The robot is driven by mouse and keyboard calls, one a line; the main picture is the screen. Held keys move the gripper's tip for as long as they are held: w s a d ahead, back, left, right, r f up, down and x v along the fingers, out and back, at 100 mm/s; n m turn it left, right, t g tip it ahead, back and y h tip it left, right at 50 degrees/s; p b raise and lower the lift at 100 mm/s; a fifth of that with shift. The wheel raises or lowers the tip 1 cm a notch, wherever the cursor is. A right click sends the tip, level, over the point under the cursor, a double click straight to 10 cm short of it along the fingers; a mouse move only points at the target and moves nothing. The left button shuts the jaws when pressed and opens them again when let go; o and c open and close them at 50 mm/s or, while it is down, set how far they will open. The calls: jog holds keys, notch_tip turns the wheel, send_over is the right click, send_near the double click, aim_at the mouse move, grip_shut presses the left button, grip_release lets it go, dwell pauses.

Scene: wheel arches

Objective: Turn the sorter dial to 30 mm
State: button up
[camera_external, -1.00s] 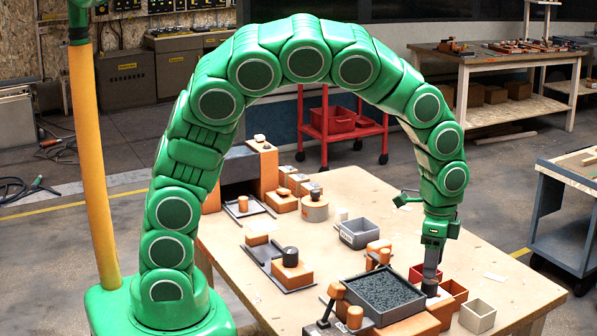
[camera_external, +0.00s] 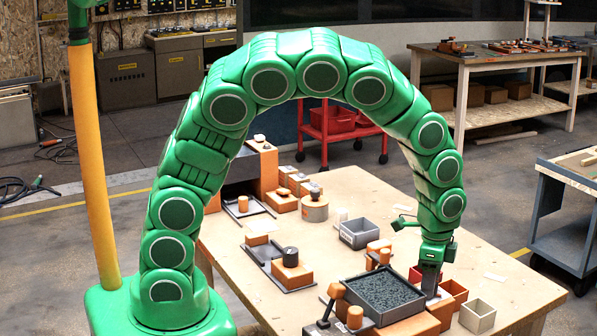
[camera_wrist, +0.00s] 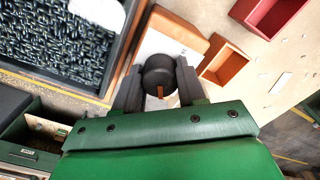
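The sorter dial shows in the wrist view as a round dark knob (camera_wrist: 158,70) with an orange mark on its near side. It sits by a white plate (camera_wrist: 162,42) on an orange block beside the sorter tray. My gripper (camera_wrist: 158,78) has one grey finger on each side of the knob. The fingers stand apart, close to its sides, and I see no clear grip. In the external view my gripper (camera_external: 430,287) points down at the dial, and its fingers hide most of the knob.
The sorter tray (camera_external: 345,293) of dark pellets lies left of the dial. An orange-red bin (camera_external: 455,290) and a grey bin (camera_external: 477,316) stand to the right. Small handles (camera_external: 336,292) rise at the front left. The table's right end (camera_external: 540,295) is bare.

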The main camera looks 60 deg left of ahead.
jog(key=shift+n, duration=0.4)
jog(key=n, duration=0.5)
jog(key=shift+n, duration=0.3)
jog(key=n, duration=0.5)
jog(key=shift+n, duration=0.4)
jog(key=o, duration=0.8)
jog(key=shift+r, duration=0.1)
notch_tip(320, 180, up, 7)
jog(key=shift+w+f, duration=0.1)
jog(key=shift+r, duration=0.4)
